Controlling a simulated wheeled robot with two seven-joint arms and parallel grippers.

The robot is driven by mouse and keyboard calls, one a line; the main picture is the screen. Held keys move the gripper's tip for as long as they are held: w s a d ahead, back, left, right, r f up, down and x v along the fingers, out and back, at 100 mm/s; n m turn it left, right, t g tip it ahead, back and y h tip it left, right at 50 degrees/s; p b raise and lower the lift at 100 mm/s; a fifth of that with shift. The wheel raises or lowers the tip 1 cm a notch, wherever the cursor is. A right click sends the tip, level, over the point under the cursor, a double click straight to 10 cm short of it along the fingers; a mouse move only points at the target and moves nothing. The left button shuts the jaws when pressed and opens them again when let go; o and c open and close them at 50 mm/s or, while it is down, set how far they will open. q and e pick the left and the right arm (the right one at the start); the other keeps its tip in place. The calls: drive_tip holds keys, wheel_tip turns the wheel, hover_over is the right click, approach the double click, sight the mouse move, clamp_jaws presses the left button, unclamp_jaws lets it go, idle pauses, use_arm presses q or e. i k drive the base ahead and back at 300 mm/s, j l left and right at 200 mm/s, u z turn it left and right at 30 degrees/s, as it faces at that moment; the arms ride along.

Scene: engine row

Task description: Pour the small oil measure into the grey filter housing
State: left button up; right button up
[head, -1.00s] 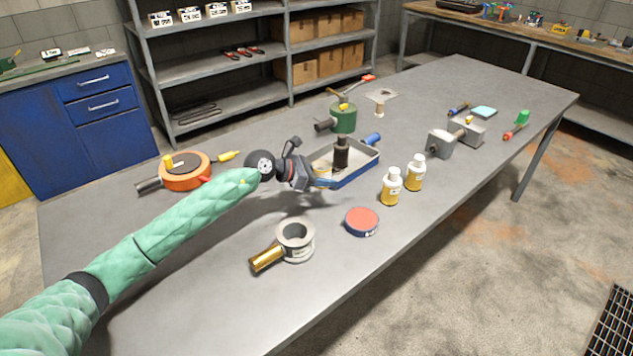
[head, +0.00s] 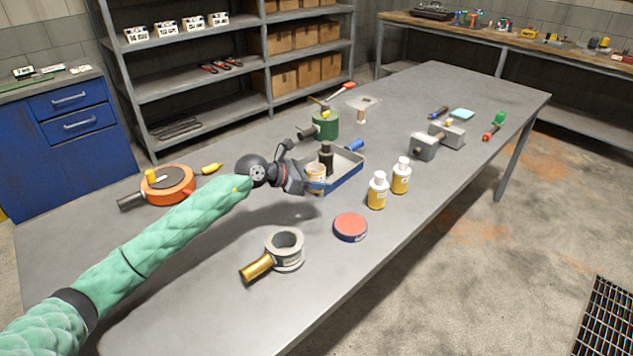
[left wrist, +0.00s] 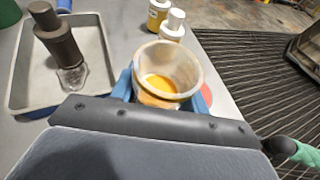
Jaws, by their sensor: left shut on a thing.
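The small oil measure (head: 315,175) is a translucent cup with amber oil in it, seen from above in the left wrist view (left wrist: 160,82). My left gripper (head: 304,178) is shut on it and holds it upright beside the tray's near end, apparently raised off the table. Blue finger pads show on both sides of the cup in the left wrist view. The grey filter housing (head: 288,262), a round open-topped cup with a brass-coloured stub, stands on the table nearer to me, below the gripper in the picture. My right gripper is not in view.
A blue-sided tray (head: 345,178) holds a dark bottle-like part (head: 326,156). Two yellow-and-white bottles (head: 377,191) and a red-topped tin (head: 350,227) stand right of the housing. An orange round unit (head: 168,188) and a green one (head: 325,125) stand farther back. Table is clear left of the housing.

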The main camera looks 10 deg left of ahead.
sight(285, 253)
drive_tip(key=k+j, duration=0.15)
drive_tip(key=j, duration=0.25)
drive_tip(key=k+j, duration=0.15)
drive_tip(key=j, duration=0.25)
drive_tip(key=k+j, duration=0.15)
drive_tip(key=j, duration=0.25)
